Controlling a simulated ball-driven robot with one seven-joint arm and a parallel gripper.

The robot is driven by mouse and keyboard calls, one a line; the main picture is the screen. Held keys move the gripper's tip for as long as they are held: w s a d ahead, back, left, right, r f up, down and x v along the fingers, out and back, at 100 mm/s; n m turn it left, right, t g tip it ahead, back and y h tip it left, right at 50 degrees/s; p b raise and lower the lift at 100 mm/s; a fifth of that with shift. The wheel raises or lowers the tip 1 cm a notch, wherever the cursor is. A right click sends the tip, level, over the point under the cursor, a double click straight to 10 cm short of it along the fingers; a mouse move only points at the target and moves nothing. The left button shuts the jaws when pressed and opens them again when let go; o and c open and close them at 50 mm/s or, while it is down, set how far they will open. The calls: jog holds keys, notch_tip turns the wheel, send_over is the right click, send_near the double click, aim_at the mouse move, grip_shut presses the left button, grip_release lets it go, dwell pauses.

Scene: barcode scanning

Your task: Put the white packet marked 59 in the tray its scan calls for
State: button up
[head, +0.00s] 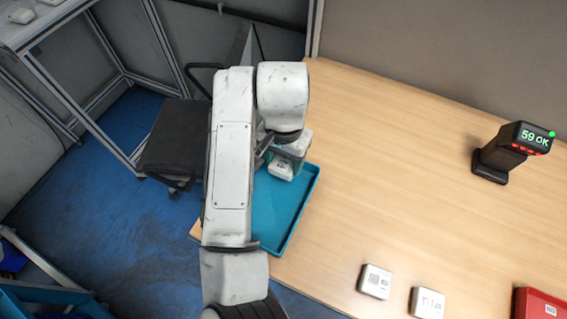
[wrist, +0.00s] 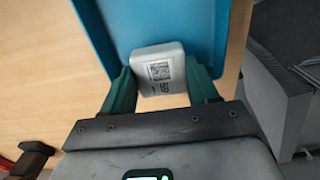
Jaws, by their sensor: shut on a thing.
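My gripper (head: 284,157) is shut on a white packet (head: 281,171) above the blue tray (head: 291,222). In the wrist view the packet (wrist: 160,68) sits between the two green fingers of my gripper (wrist: 162,82), with a square code and the number 59 facing the camera. The blue tray (wrist: 120,25) lies behind and below it in that view. The exact height of the packet over the tray floor is hard to tell. The black scanner (head: 508,152) shows "59 OK" in green, with a green light on top and a row of red marks below the text. My arm hides the tray's left part.
Two other white packets (head: 375,281) (head: 428,302) lie on the wooden table (head: 400,170) at the front. A red tray (head: 541,303) is partly in view at the lower right corner. The table between the blue tray and the scanner is clear.

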aim_at(283, 160)
jog(key=shift+w+f, duration=0.2)
jog(key=shift+f, duration=0.05)
jog(key=shift+w+a+f+p, duration=0.1)
jog(key=shift+f+p, duration=0.5)
jog(key=shift+f, duration=1.1)
jog(key=shift+f, duration=0.15)
jog(key=o, duration=1.2)
jog(key=shift+c, duration=0.2)
notch_tip(283, 160, up, 12)
jog(key=shift+r+b, duration=0.2)
jog(key=shift+b, duration=0.4)
